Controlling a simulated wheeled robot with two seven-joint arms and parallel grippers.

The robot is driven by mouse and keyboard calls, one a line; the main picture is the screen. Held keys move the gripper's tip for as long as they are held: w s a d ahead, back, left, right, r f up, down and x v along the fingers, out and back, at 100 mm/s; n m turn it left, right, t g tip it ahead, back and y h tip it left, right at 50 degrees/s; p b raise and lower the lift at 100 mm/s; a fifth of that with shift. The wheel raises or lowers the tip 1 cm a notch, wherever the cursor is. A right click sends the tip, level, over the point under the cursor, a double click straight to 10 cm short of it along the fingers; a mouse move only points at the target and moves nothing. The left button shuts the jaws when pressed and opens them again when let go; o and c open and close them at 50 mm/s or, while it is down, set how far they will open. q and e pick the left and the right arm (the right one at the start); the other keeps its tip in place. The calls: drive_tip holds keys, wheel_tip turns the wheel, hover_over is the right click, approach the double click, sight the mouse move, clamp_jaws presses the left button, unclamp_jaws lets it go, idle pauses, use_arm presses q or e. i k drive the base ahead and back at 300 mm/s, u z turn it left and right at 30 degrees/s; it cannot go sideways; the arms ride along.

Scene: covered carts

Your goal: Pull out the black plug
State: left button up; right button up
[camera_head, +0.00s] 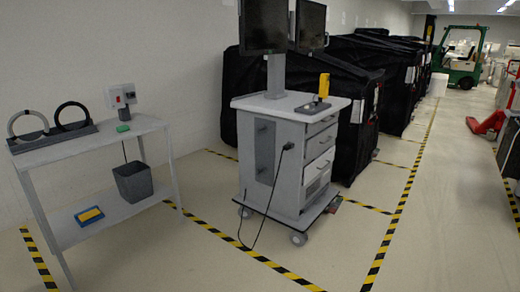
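A black plug (287,147) sits at the side of a grey wheeled cart (312,160), near the edge between its side panel and its drawer front. A black cable (268,200) hangs from it, runs down to the floor and curves there. The plug is small, and I cannot tell how deep it is seated. Neither of my grippers is in view.
The cart carries monitors (265,25) and a yellow device (323,86). Black-covered carts (345,110) stand behind. The front floor is clear.

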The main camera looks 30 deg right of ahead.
sight(287, 147)
drive_tip(key=u, duration=0.2)
drive_tip(key=i, duration=1.8)
drive_tip(key=z, duration=0.2)
drive_tip(key=i, duration=2.25)
drive_tip(key=z, duration=2.1)
drive_tip(key=i, duration=1)
drive_tip(key=z, duration=0.7)
